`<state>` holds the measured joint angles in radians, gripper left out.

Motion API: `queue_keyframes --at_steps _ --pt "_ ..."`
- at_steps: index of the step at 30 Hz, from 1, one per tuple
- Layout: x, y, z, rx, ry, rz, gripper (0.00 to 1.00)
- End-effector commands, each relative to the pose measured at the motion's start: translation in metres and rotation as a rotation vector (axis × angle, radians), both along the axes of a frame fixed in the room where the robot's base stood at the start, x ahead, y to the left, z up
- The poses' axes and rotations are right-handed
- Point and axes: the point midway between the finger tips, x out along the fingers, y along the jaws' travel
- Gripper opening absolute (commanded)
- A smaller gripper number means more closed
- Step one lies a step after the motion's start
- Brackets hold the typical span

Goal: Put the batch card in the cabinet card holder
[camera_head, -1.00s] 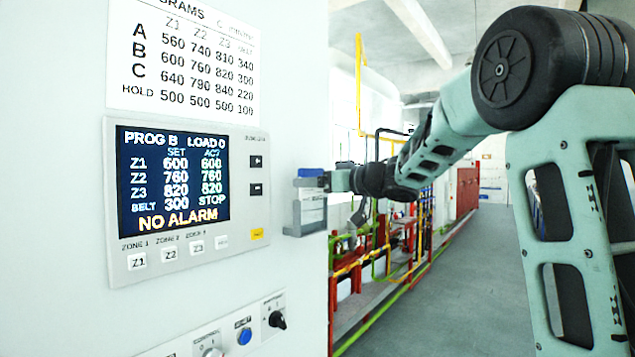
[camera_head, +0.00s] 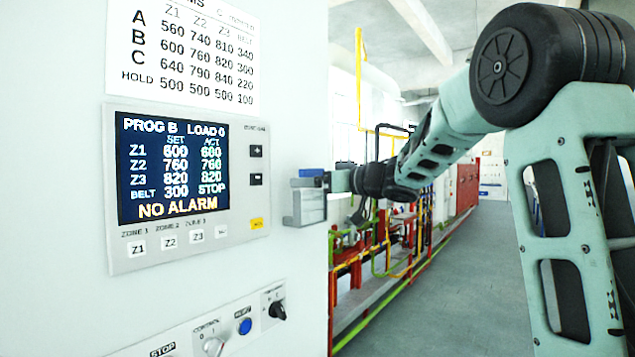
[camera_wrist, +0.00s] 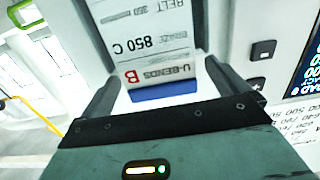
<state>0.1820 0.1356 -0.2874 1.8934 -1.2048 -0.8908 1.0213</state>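The batch card is white with a blue end band (camera_wrist: 165,92); upside-down print reading "U-BENDS B" and "850 C" shows in the wrist view. In the head view its blue end (camera_head: 311,172) shows at the top of the grey card holder (camera_head: 306,207) on the cabinet's right edge, and the rest appears to sit down in the holder. My gripper (camera_head: 326,180) is at the card's blue end. In the wrist view its two dark fingers (camera_wrist: 163,75) stand apart at either side of the card, with gaps beside the blue band. The holder's inside is mostly hidden.
The cabinet panel (camera_head: 187,190) with its screen and buttons lies left of the holder. Switches (camera_head: 245,325) are below it and a program chart (camera_head: 185,50) above. Red and yellow pipework (camera_head: 385,245) stands behind on the right; the grey floor there is open.

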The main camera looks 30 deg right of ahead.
Motion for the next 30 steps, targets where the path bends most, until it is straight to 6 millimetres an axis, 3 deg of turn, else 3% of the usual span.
queue_keyframes --at_steps 11,30 --pt "-0.011 -0.005 0.0 -0.001 0.0 -0.002 1.0" --pt "-0.14 -0.051 0.006 0.0 -0.002 -0.004 1.0"
